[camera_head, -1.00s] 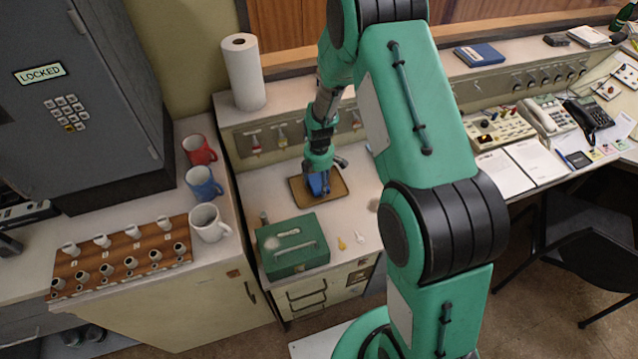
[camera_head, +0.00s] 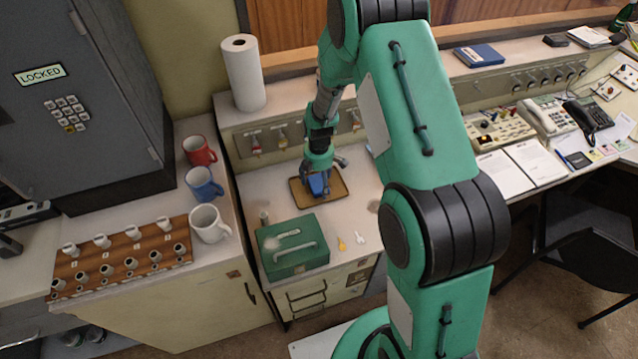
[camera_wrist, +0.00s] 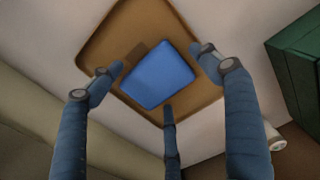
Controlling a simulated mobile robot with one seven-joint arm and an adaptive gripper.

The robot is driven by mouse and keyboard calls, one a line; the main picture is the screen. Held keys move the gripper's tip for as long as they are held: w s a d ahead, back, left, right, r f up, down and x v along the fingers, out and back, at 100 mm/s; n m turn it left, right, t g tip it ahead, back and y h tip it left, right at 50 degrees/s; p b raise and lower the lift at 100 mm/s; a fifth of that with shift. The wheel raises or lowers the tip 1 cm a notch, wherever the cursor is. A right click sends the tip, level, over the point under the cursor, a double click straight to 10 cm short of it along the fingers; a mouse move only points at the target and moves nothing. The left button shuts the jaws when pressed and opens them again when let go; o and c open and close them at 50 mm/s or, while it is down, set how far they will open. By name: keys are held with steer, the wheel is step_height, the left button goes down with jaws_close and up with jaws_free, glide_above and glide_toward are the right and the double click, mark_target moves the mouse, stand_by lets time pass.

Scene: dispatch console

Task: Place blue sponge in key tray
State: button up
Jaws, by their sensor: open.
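The blue sponge (camera_wrist: 158,75) lies in the brown key tray (camera_wrist: 195,110) in the wrist view, apparently resting on the tray's floor. In the head view the sponge (camera_head: 317,184) shows as a blue patch in the tray (camera_head: 337,190), partly hidden by my gripper. My gripper (camera_wrist: 163,80) is open above the tray, its fingers spread around the sponge with gaps visible between fingertips and sponge. In the head view my gripper (camera_head: 317,176) hangs just over the tray.
A paper towel roll (camera_head: 243,73) stands behind on the ledge. Red, blue and white mugs (camera_head: 208,223) stand to the left. Counter right of the tray is clear.

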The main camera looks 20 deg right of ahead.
step_height(320, 180, up, 12)
steer(key=p, duration=0.2)
steer(key=shift+f, duration=0.2)
stand_by(0.7)
step_height(320, 180, up, 16)
steer(key=m+t, duration=0.2)
steer(key=m, duration=0.2)
glide_above(319, 184)
steer(key=s+a, duration=0.1)
steer(key=s, duration=0.4)
steer(key=s+a+r+m, duration=0.1)
steer(key=s+r+m, duration=0.4)
steer(key=s+r, duration=0.5)
steer(key=s+a+r+m+t, duration=0.1)
steer(key=s+r+m, duration=0.3)
steer(key=s, duration=0.5)
steer(key=s+a+r+m+t, duration=0.1)
steer(key=s+r+m+t, duration=0.1)
steer(key=s+r+m, duration=0.3)
steer(key=s+r, duration=0.3)
steer(key=s, duration=0.2)
steer(key=shift+s+t, duration=0.25)
steer(key=shift+t, duration=0.05)
